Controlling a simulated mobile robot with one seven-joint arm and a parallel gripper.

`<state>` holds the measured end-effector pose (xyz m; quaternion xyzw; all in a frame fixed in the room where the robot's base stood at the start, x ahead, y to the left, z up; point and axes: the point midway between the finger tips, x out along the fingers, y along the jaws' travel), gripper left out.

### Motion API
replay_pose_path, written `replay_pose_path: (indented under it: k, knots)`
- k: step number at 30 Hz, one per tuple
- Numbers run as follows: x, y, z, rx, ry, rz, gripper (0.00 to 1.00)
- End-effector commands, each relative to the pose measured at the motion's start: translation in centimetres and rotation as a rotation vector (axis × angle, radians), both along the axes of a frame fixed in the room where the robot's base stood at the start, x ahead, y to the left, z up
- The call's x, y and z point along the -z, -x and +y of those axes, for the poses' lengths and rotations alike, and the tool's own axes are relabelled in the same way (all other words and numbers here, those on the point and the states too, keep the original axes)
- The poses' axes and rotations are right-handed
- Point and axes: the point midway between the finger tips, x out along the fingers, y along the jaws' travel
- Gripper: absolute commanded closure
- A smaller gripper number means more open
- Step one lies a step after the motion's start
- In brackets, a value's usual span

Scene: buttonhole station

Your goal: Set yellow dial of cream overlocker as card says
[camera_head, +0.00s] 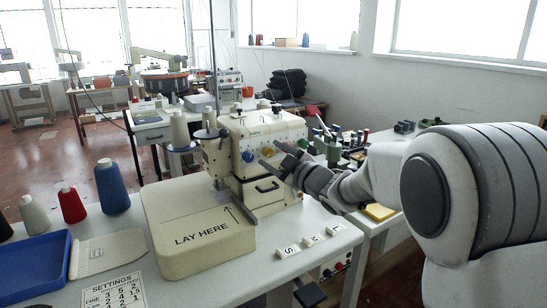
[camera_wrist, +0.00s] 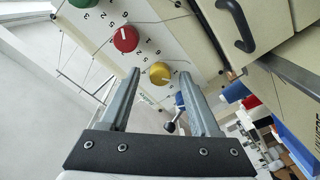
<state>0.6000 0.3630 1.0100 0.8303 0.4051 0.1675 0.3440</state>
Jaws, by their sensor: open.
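The cream overlocker (camera_head: 238,128) stands on the table, its dial panel facing my gripper. Its yellow dial (camera_head: 267,151) shows beside the blue dial (camera_head: 247,156). In the wrist view the yellow dial (camera_wrist: 160,73) sits between the red dial (camera_wrist: 125,38) and a partly hidden blue dial (camera_wrist: 180,98), with printed numbers around it. My gripper (camera_wrist: 160,76) is open and empty, its fingertips either side of the yellow dial in the picture; contact cannot be told. In the head view my gripper (camera_head: 274,156) is close to the panel. The settings card (camera_head: 115,291) is cut off at the bottom; its rows are small.
A cream plate marked LAY HERE (camera_head: 200,236) lies before the machine. White labelled blocks (camera_head: 288,252) stand on the table's right. Thread cones, including a blue one (camera_head: 111,187), and a blue tray (camera_head: 36,268) are at left. A black handle (camera_wrist: 232,24) is near the dials.

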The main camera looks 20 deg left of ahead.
Motion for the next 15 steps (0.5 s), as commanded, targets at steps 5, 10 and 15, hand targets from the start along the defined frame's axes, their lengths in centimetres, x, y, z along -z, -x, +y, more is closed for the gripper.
replay_pose_path:
  k: [5,10,15]
  knots:
    - [-0.01,-0.14,0.17,0.0,0.0,0.0,0.37]
    - [-0.02,-0.11,0.15,0.0,0.0,0.0,0.44]
    - [-0.01,-0.1,0.15,-0.001,-0.001,0.0,0.75]
